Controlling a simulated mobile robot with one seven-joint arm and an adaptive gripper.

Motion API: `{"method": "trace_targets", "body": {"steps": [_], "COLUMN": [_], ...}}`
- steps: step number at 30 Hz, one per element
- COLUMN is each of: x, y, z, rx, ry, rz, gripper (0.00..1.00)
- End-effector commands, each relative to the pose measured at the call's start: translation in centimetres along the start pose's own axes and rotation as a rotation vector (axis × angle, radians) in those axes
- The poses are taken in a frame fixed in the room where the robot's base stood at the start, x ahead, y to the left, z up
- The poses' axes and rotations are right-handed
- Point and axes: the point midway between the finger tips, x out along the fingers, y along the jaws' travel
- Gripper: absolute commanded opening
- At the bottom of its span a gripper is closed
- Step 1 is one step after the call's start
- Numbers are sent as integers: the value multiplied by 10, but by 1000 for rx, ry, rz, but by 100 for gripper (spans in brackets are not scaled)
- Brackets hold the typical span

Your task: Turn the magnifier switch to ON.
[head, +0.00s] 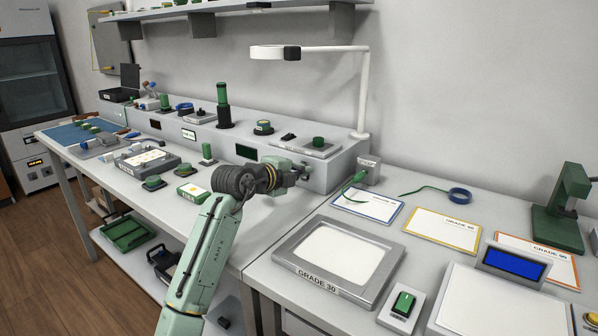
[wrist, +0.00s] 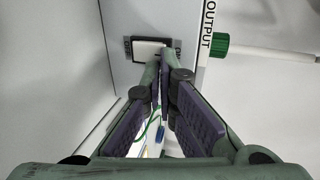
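The switch (wrist: 147,49) shows in the wrist view as a white rocker in a dark frame on a pale grey panel. In the head view my gripper (head: 304,173) is at the right front of the long grey console (head: 335,174), and the switch is hidden. The white magnifier lamp (head: 270,52) stands above on its post (head: 365,95).
A small grey box (head: 369,167) with a green plug and cable stands right of the console. In the wrist view an OUTPUT label (wrist: 208,22) and a green connector (wrist: 219,45) are close on the right. A grey GRADE 30 tray (head: 292,275) lies on the front bench.

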Motion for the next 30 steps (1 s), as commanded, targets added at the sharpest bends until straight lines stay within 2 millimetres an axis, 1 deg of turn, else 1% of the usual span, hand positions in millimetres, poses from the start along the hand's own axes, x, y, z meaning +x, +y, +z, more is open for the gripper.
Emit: {"method": "trace_targets", "body": {"steps": [1, 5, 20, 30], "x": [1, 4, 3, -1], "y": [-8, -5, -6, -21], "z": [-1, -2, 0, 0], "rx": [1, -2, -3, -3], "ry": [2, 3, 0, 1], "rz": [45, 110, 109, 107], "gripper": [0, 0, 0, 0]}}
